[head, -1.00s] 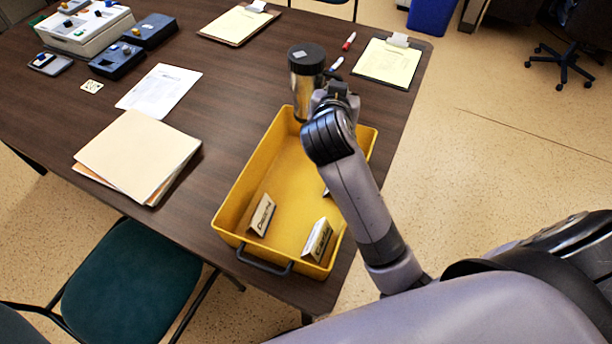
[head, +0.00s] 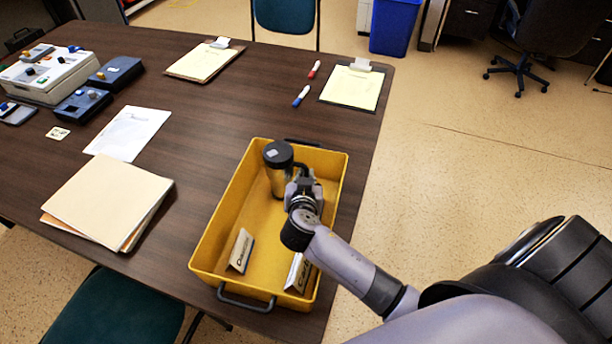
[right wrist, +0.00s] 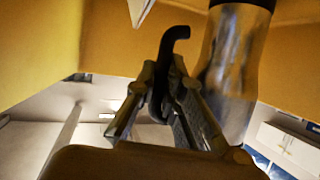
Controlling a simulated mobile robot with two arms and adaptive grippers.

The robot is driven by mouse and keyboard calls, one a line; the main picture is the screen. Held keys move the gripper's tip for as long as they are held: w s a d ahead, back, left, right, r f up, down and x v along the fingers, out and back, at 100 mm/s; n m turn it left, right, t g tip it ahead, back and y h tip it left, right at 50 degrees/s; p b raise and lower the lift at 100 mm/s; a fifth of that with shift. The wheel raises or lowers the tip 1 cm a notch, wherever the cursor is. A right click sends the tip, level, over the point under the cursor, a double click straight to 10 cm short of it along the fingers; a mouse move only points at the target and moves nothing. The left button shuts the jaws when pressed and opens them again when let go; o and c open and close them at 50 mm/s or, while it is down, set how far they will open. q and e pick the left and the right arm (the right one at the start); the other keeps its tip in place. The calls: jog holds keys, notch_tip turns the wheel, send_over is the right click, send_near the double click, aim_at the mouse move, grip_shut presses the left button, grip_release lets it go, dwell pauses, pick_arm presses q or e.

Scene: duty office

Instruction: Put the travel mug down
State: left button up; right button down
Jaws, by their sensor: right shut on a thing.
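The travel mug (head: 277,182) is a metallic cylinder with a black lid, upright inside the far end of the yellow tray (head: 215,225). My right gripper (head: 297,180) is beside the mug, on its right. In the right wrist view my right gripper (right wrist: 166,95) is shut on the mug's dark handle, with the mug's shiny body (right wrist: 232,70) to the right. I cannot tell whether the mug's base touches the tray floor. My left gripper is not in view.
Two folded name signs (head: 240,250) (head: 297,273) stand at the tray's near end. Folders (head: 110,200), a paper sheet (head: 130,132), clipboards (head: 354,86) (head: 203,62), markers (head: 301,96) and control boxes (head: 48,75) lie on the dark table (head: 215,120). Bare tabletop lies beyond the tray.

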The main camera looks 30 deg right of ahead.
jog(key=shift+f, duration=0.1)
jog(key=shift+f, duration=0.1)
jog(key=shift+f, duration=0.15)
jog(key=c, duration=1.7)
grip_release()
